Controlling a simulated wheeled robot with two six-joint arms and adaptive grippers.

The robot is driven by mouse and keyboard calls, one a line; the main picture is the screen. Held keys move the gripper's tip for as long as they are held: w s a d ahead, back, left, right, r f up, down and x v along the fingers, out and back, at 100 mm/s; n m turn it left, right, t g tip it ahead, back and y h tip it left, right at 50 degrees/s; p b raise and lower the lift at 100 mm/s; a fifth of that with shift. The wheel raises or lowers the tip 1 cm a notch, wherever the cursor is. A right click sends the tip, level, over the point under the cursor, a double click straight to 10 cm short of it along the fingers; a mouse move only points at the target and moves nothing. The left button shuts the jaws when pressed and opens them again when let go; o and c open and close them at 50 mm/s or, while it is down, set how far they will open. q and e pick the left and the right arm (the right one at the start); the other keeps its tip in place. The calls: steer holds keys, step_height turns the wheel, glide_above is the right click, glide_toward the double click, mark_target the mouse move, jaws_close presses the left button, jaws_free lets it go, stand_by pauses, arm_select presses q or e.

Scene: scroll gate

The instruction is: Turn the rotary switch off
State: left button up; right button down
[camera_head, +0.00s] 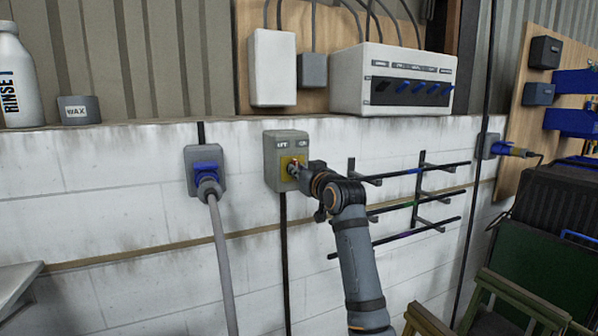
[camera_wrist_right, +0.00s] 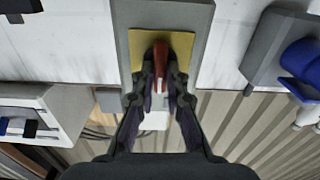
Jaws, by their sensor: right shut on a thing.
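The rotary switch is a grey box (camera_head: 285,146) on the white wall, with a yellow plate (camera_head: 286,163) and small labels above it, too small to read surely. In the right wrist view the yellow plate (camera_wrist_right: 138,51) and the red handle (camera_wrist_right: 182,43) of the switch show close up. My right gripper (camera_head: 296,170) is at the front of the switch. In the wrist view its fingers (camera_wrist_right: 160,78) are shut on the red handle, one on each side, hiding part of it. My left gripper is in neither view.
A blue plug with a thick grey cable (camera_head: 206,178) hangs left of the switch. Metal rods on a rack (camera_head: 420,190) stick out to the right. A white control box (camera_head: 390,65) and a small box (camera_head: 272,68) stand above. Chairs (camera_head: 500,295) are at lower right.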

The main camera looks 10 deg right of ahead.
steer(key=shift+a+f+n+b, duration=0.1)
steer(key=shift+n+b, duration=0.1)
steer(key=shift+n, duration=1.65)
steer(key=shift+a+n+b, duration=0.1)
steer(key=shift+n+b, duration=0.1)
steer(key=shift+n, duration=1.65)
steer(key=c, duration=1.4)
jaws_free()
steer(key=shift+s, duration=0.15)
steer(key=s, duration=0.4)
steer(key=s+d, duration=0.1)
steer(key=s, duration=0.2)
steer(key=s+d, duration=0.1)
steer(key=s, duration=0.3)
steer(key=shift+s+d, duration=0.2)
steer(key=shift+s, duration=0.1)
